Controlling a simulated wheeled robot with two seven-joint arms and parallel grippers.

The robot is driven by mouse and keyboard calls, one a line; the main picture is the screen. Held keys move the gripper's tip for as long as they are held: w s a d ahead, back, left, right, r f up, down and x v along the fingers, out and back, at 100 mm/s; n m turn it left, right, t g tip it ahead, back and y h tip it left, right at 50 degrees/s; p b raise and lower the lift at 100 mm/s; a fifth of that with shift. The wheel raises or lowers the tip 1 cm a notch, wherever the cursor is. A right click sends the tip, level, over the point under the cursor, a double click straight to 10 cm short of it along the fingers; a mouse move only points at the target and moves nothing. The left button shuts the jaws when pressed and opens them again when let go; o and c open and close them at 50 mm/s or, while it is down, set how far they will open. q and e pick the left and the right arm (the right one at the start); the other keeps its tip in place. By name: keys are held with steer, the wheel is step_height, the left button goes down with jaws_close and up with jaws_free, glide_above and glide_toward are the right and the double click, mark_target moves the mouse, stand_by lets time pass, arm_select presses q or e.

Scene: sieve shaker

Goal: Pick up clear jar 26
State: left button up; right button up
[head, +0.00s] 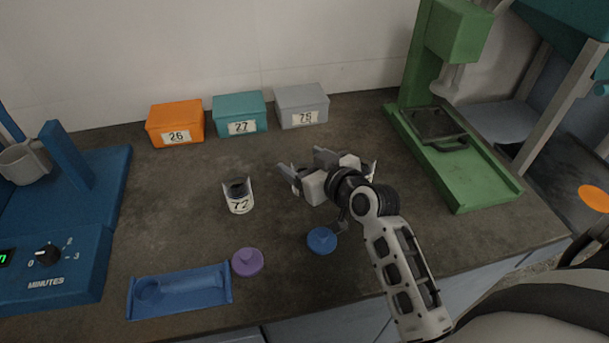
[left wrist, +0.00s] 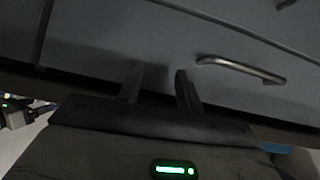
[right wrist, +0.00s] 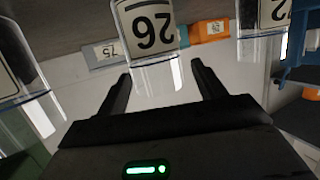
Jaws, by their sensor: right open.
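Clear jar 26 (right wrist: 152,38) shows in the right wrist view, its label upside down in the picture. It lies ahead of and roughly between the fingers of my right gripper (right wrist: 162,76), which is open and appears empty. In the head view my right gripper (head: 303,167) is low over the middle of the bench and hides most of this jar. My left gripper (left wrist: 158,84) is open and empty, facing a grey drawer front below the bench.
A labelled jar (head: 238,198) stands left of my right gripper; another jar (head: 371,169) shows partly behind the wrist. Orange (head: 174,120), teal (head: 239,111) and grey (head: 301,103) boxes stand behind. Purple (head: 247,262) and blue (head: 322,240) lids lie in front. A green press (head: 460,165) stands right.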

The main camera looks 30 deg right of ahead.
steer(key=shift+x, duration=1.05)
steer(key=shift+c, duration=0.3)
steer(key=c, duration=1.1)
steer(key=shift+o, duration=0.2)
